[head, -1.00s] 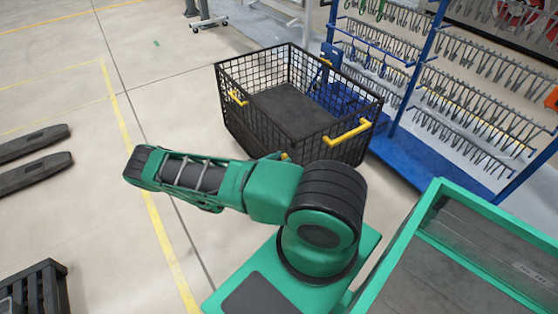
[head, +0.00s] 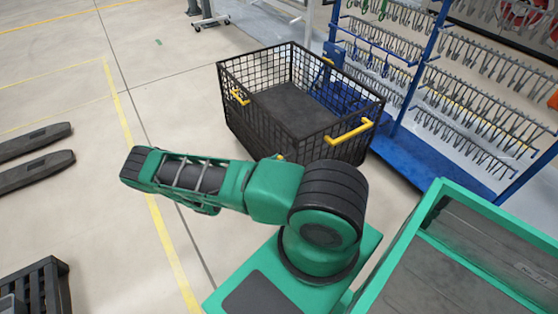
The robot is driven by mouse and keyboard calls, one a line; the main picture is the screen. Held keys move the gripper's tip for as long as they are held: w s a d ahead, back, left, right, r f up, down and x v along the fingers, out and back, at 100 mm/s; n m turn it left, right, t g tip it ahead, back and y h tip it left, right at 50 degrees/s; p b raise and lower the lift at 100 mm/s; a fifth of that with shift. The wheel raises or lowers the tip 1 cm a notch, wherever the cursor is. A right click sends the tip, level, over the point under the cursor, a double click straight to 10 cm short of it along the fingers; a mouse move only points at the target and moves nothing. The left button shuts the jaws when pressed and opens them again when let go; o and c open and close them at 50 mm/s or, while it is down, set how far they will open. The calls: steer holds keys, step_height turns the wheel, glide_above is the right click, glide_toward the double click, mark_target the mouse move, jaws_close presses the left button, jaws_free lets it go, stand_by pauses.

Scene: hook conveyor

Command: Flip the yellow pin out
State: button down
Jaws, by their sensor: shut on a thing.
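A small yellow bit (head: 281,157) shows just above the upper edge of my green arm, near the foot of the black mesh basket (head: 262,120). It is mostly hidden behind the arm, and I cannot tell whether it is the yellow pin. The basket has yellow handles on its left end (head: 240,97) and right end (head: 349,131). My arm stretches left across the middle of the head view. My gripper does not show.
A blue rack (head: 409,100) with rows of metal hooks stands behind and right of the basket. A green-framed grey surface (head: 480,260) fills the lower right. Dark forks (head: 35,157) and a black crate (head: 35,290) lie at the left. The floor between is clear.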

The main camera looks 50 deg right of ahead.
steer(key=c, duration=1.6)
jaws_free()
steer(key=shift+w+a, duration=0.25)
steer(key=shift+c, duration=0.2)
steer(key=shift+o, duration=1.3)
steer(key=shift+s, duration=0.1)
steer(key=v, duration=1)
steer(key=shift+a, duration=0.4)
